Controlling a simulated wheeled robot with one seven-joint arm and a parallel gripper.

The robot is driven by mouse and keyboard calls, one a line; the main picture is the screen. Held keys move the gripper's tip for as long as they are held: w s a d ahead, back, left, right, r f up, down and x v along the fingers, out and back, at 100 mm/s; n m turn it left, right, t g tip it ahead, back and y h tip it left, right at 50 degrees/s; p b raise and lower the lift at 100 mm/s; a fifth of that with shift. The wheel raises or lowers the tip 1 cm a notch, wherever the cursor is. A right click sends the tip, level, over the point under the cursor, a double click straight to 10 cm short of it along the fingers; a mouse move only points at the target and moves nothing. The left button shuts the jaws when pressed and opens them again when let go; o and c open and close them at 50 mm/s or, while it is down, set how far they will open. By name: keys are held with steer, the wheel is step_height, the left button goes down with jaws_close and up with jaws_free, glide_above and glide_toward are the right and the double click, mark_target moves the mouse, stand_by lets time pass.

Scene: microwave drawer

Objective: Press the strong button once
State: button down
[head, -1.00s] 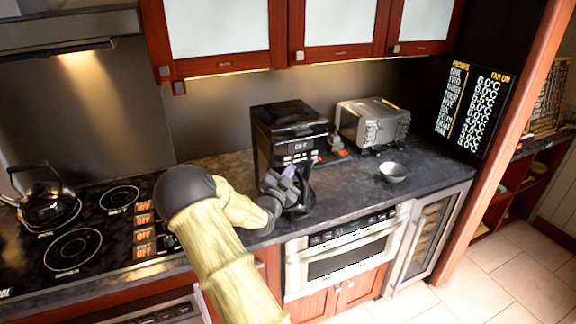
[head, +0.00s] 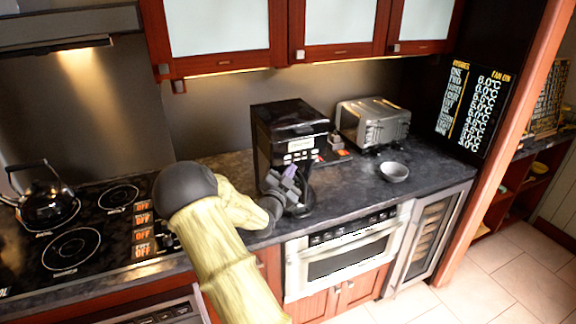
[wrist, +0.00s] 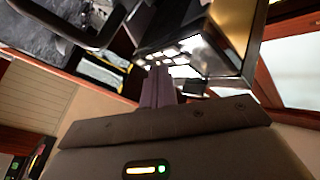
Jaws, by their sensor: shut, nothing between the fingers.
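The black coffee machine (head: 290,115) stands on the counter. Its front panel carries a small display and a row of light buttons (head: 299,157). In the wrist view the buttons (wrist: 168,52) show as bright patches near the fingertips. Their labels are too small to read, so I cannot tell which is the strong button. My gripper (head: 289,170) is in front of the machine, just below the panel. In the wrist view my gripper (wrist: 156,70) is shut and empty, its fingertips close to the button row. I cannot tell whether they touch it.
The stove with a kettle (head: 46,202) is at left. Upper cabinets (head: 335,50) hang above. The dark counter (head: 440,166) is clear at right.

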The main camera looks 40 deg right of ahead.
steer(key=shift+s, duration=0.1)
steer(key=s+b, duration=0.1)
steer(key=s, duration=0.1)
steer(key=s+a+b, duration=0.1)
steer(key=s, duration=0.1)
steer(key=shift+s+a, duration=0.1)
steer(key=shift+s, duration=0.25)
stand_by(0.3)
stand_by(0.7)
